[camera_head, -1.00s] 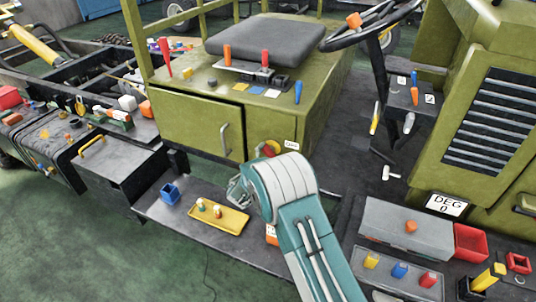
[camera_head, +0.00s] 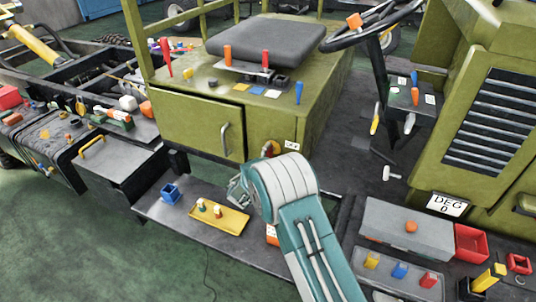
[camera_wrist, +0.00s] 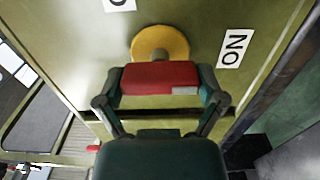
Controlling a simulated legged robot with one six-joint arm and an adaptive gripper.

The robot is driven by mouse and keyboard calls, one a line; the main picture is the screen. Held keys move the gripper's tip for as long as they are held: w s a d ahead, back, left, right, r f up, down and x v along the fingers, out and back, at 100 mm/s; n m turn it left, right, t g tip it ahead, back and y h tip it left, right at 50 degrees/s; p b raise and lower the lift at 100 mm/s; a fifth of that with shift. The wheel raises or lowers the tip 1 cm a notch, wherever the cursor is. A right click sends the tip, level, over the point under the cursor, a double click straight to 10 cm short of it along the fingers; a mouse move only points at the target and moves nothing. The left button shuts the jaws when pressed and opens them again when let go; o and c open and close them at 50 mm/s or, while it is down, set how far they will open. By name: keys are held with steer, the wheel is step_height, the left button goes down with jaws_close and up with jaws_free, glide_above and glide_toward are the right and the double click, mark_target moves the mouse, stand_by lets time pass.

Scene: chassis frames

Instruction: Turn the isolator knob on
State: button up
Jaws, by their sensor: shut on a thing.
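The isolator knob is a red bar handle (camera_wrist: 150,76) in front of a round yellow disc (camera_wrist: 160,43) on the olive panel, in the wrist view. My gripper (camera_wrist: 160,80) has one finger at each end of the red bar and is shut on it. The bar lies level across the wrist picture, with a pale mark near its right end. A white ON label (camera_wrist: 236,48) sits right of the disc. Another label (camera_wrist: 120,4) is cut off at the top. In the head view, my arm hides most of the knob, and a bit of its yellow disc (camera_head: 272,148) shows.
The olive seat box (camera_head: 200,125) carries the panel, with a handled door to the left. A yellow tray (camera_head: 220,220) and a blue bin (camera_head: 170,193) lie on the step below. A grey box (camera_head: 405,228) and a red bin (camera_head: 470,243) stand at right.

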steer(key=shift+s+d+f, duration=0.1)
steer(key=shift+s+f, duration=0.05)
steer(key=shift+f, duration=0.25)
steer(key=o, duration=0.8)
steer(key=shift+r, duration=0.1)
steer(key=shift+s, duration=0.1)
steer(key=shift+v, duration=5.85)
steer(key=shift+r, duration=0.15)
